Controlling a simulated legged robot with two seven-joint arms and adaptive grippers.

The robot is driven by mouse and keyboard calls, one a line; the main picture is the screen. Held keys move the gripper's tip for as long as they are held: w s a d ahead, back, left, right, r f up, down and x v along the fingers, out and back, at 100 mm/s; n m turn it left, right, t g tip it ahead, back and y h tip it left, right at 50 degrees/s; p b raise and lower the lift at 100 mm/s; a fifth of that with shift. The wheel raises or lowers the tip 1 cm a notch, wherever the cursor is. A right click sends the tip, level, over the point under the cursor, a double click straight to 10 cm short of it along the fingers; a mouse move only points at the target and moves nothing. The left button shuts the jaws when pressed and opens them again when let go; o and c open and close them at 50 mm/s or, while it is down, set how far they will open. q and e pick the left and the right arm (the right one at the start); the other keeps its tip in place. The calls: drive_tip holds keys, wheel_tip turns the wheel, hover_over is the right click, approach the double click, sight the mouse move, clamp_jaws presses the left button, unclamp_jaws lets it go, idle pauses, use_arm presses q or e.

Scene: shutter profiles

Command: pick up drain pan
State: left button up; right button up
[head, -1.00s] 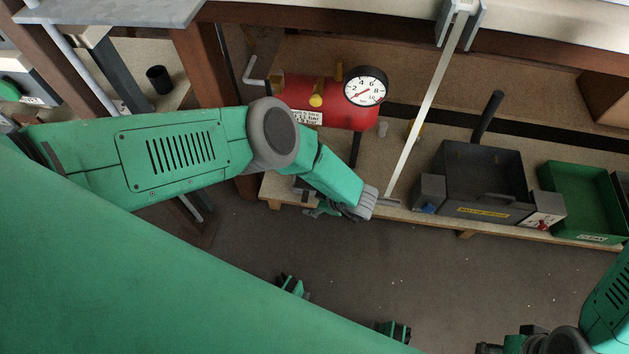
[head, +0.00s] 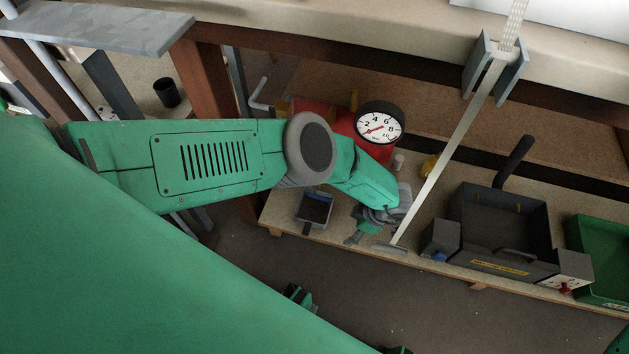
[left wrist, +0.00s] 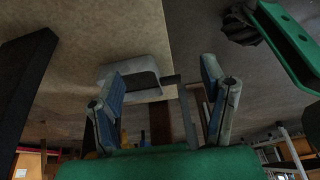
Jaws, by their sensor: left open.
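A small grey pan with a dark inside, which I take for the drain pan (head: 314,209), sits on the low wooden shelf near its front edge, left of my left gripper. My left gripper (head: 358,233) is open beside it, partly hidden by my own wrist, with a gap between them. In the left wrist view, my left gripper's two blue-grey fingers (left wrist: 163,92) stand wide apart with nothing held. A pale grey pan-like thing (left wrist: 135,70) shows beyond the left finger. Whether it is the same pan is not certain. My right gripper is out of view.
A red tank with a dial gauge (head: 379,123) stands behind my left wrist. A slanted pale bar (head: 447,155) comes down to the shelf just right of the gripper. A black box (head: 505,235) and a green bin (head: 600,255) stand farther right.

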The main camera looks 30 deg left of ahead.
sight(308, 228)
use_arm(q)
drive_tip(key=f+b, duration=0.2)
drive_tip(key=f, duration=0.1)
drive_tip(key=shift+d+f+b, duration=0.2)
drive_tip(key=shift+d+b, duration=0.15)
drive_tip(key=shift+b, duration=0.05)
drive_tip(key=shift+a+f+b, duration=0.15)
drive_tip(key=shift+f+b, duration=0.5)
drive_tip(key=shift+a+f, duration=0.1)
drive_tip(key=shift+a, duration=0.1)
drive_tip(key=a, duration=0.3)
drive_tip(key=s+a+p, duration=0.1)
drive_tip(key=a, duration=0.2)
drive_tip(key=s+a+p, duration=0.1)
drive_tip(key=a, duration=0.2)
drive_tip(key=shift+s+a, duration=0.15)
drive_tip(key=shift+s, duration=0.05)
drive_tip(key=shift+s+a, duration=0.15)
drive_tip(key=shift+a, duration=0.6)
drive_tip(key=x, duration=0.1)
drive_tip(key=b+x, duration=0.1)
drive_tip(key=x, duration=0.1)
drive_tip(key=b+x, duration=0.1)
drive_tip(key=x, duration=0.1)
drive_tip(key=shift+s+a, duration=0.1)
drive_tip(key=shift+a, duration=0.2)
clamp_jaws()
